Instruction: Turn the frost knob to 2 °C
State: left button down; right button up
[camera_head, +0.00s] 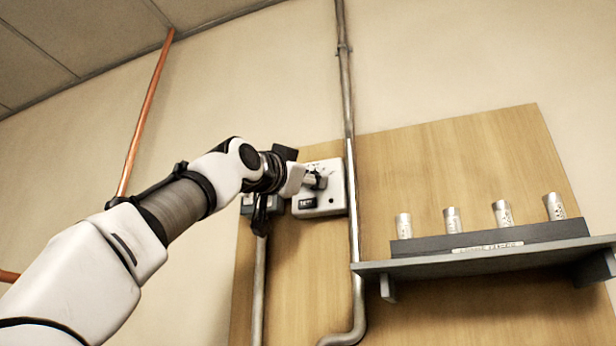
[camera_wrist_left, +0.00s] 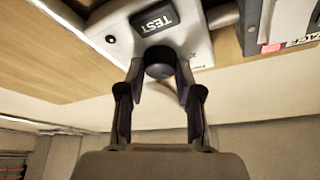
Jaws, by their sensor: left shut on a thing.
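The frost knob (camera_wrist_left: 160,62) is a dark round knob on a pale control box (camera_head: 335,199) fixed to the wooden board. In the left wrist view the box (camera_wrist_left: 200,45) appears upside down, with a dark TEST label (camera_wrist_left: 154,19). My left gripper (camera_wrist_left: 160,75) has one finger on each side of the knob and is shut on it. In the head view my left gripper (camera_head: 312,179) reaches the box face and partly covers the knob. The knob's scale and pointer are too small or hidden to read. My right gripper is in neither view.
A grey metal pipe (camera_head: 346,90) runs down just right of the box. A grey shelf (camera_head: 480,258) with several metal cylinders juts out at the right. A second grey box (camera_wrist_left: 262,25) sits beside the control box. A copper pipe (camera_head: 146,110) rises at the left.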

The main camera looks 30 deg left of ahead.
pick_arm(q)
jog(key=shift+n, duration=0.4)
jog(key=shift+d+n+y+b, duration=0.1)
jog(key=shift+n+y+b, duration=0.15)
jog(key=shift+n+y, duration=0.75)
jog(key=shift+n+y+b, duration=0.2)
jog(key=shift+n+y, duration=0.2)
jog(key=shift+n, duration=1.2)
jog(key=shift+d+n+y+b, duration=0.1)
jog(key=shift+n+y+b, duration=0.15)
jog(key=shift+n+y, duration=0.75)
jog(key=shift+w+n, duration=0.1)
jog(key=shift+n, duration=0.4)
jog(key=c, duration=1.1)
grip_release()
jog(key=o, duration=0.3)
jog(key=shift+w+a+f, duration=0.1)
jog(key=shift+w, duration=0.05)
jog(key=shift+o, duration=0.2)
jog(key=shift+w, duration=0.2)
